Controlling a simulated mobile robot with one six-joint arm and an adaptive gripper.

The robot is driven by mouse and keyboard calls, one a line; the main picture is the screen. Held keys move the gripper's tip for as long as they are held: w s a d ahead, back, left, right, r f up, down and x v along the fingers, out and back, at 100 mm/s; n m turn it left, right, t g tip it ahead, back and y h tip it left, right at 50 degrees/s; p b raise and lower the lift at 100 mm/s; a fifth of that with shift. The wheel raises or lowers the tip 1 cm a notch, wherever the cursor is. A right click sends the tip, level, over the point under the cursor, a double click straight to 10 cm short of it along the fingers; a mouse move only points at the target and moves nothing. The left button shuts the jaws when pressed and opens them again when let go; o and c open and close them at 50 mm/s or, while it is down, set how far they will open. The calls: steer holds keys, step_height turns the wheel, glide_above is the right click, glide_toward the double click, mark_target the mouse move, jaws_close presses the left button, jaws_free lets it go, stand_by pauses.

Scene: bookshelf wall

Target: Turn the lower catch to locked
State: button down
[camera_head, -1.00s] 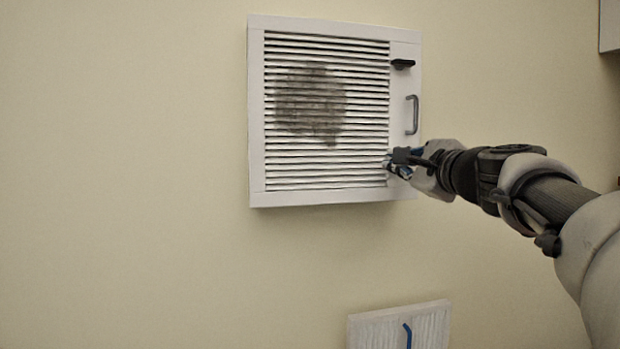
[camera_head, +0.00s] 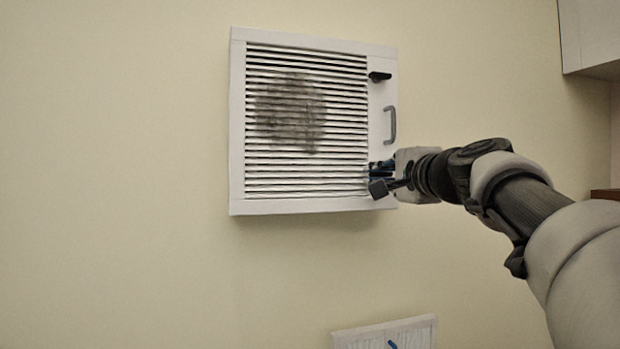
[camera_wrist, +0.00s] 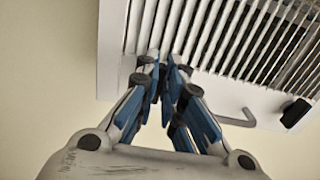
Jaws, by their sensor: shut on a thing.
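A white louvred vent cover (camera_head: 237,130) is on the wall, with a dark stain on its slats. Its black upper catch (camera_head: 380,76) sits at the top right and points roughly sideways; it also shows in the wrist view (camera_wrist: 295,112). My gripper (camera_head: 377,176) is at the cover's lower right, over the place of the lower catch. Its blue-padded fingers (camera_wrist: 165,75) are shut on the lower catch, which they hide. I cannot tell the catch's angle.
A grey pull handle (camera_head: 391,125) stands out between the upper catch and my gripper. A white panel with a blue handle (camera_head: 385,334) is below. A pale cabinet (camera_head: 588,35) is at upper right. The wall to the left is bare.

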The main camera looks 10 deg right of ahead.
steer(key=c, duration=1.7)
jaws_free()
